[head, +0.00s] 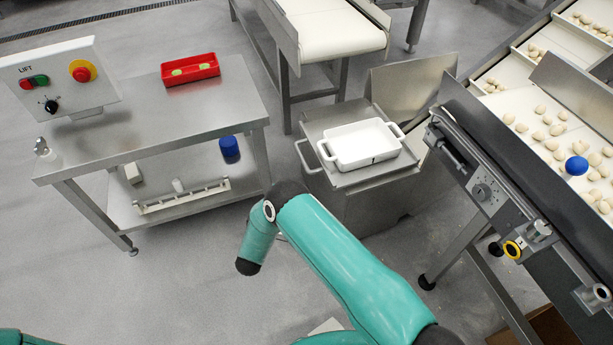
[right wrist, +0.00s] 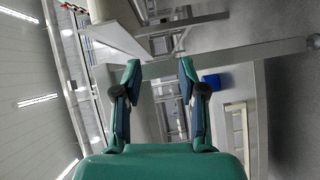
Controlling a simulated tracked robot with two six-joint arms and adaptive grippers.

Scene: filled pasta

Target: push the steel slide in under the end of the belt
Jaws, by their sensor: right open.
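The steel slide (head: 317,130) is a flat plate on top of a steel stand (head: 365,205), with a loop handle (head: 303,158) at its left side. A white two-handled dish (head: 358,143) sits on it. The stand is beside the conveyor belt (head: 520,100) at the right, below a sloping steel plate (head: 415,85). My right gripper (right wrist: 160,72) is open and empty in the right wrist view, touching nothing I can see. In the head view my right arm reaches in from below, left of the stand, and its gripper cannot be made out. My left gripper is out of view.
A steel table (head: 150,125) at the left carries a red tray (head: 190,70) and a LIFT control panel (head: 62,80). A blue cup (head: 229,147) and a white rack (head: 182,200) are on its lower shelf. Another belt (head: 330,30) stands behind. Floor between table and stand is clear.

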